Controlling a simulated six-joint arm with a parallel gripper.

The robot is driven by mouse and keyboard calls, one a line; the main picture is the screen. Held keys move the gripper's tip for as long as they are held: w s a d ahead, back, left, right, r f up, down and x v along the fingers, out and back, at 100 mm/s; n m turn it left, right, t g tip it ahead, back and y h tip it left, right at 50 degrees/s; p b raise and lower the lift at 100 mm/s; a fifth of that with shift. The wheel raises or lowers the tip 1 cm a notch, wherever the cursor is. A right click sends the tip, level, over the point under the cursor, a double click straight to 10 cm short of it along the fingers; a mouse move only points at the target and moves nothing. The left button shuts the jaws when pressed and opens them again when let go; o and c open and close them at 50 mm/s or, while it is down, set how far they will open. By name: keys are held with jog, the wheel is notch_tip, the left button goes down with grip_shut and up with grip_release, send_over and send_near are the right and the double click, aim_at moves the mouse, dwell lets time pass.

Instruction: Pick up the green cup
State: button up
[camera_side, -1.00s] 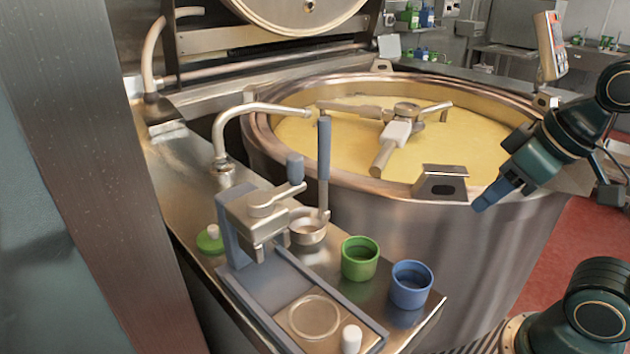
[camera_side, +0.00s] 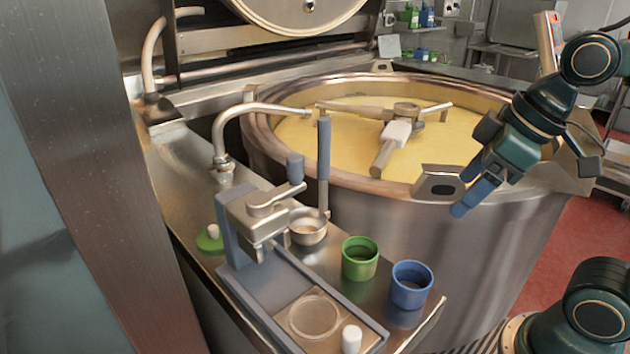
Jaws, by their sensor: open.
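The green cup (camera_side: 360,260) stands upright on the steel side table, its open top facing up. A blue cup (camera_side: 411,286) stands close to its right and a little nearer the camera. My gripper (camera_side: 466,192) is open and empty, with blue fingers angled down and to the left. It is in front of the kettle's right rim, above and to the right of both cups, clear of them.
The large steel kettle (camera_side: 450,258) with yellow contents stands behind the cups. A grey press device (camera_side: 262,225) with a small metal bowl (camera_side: 308,228) stands left of the green cup. A white knob (camera_side: 351,338) is at the table front. A green lid (camera_side: 210,240) lies at the left.

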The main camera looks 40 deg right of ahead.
jog(key=w+a+n+g+y, duration=0.3)
jog(key=w+a+n, duration=0.3)
jog(key=n, duration=0.8)
jog(key=w+r+g, duration=0.1)
jog(key=w, duration=0.2)
jog(key=shift+w+g, duration=0.25)
jog(key=shift+g, duration=0.05)
jog(key=shift+a+f, duration=0.1)
send_over(360, 251)
jog(key=s, duration=0.2)
jog(key=shift+w+f, duration=0.15)
jog(key=shift+f, duration=1.8)
jog(key=shift+w+f, duration=0.1)
jog(key=shift+f, duration=1.85)
jog(key=shift+f, duration=0.1)
jog(key=shift+x, duration=2.5)
jog(key=shift+a, duration=0.1)
jog(key=c, duration=1.1)
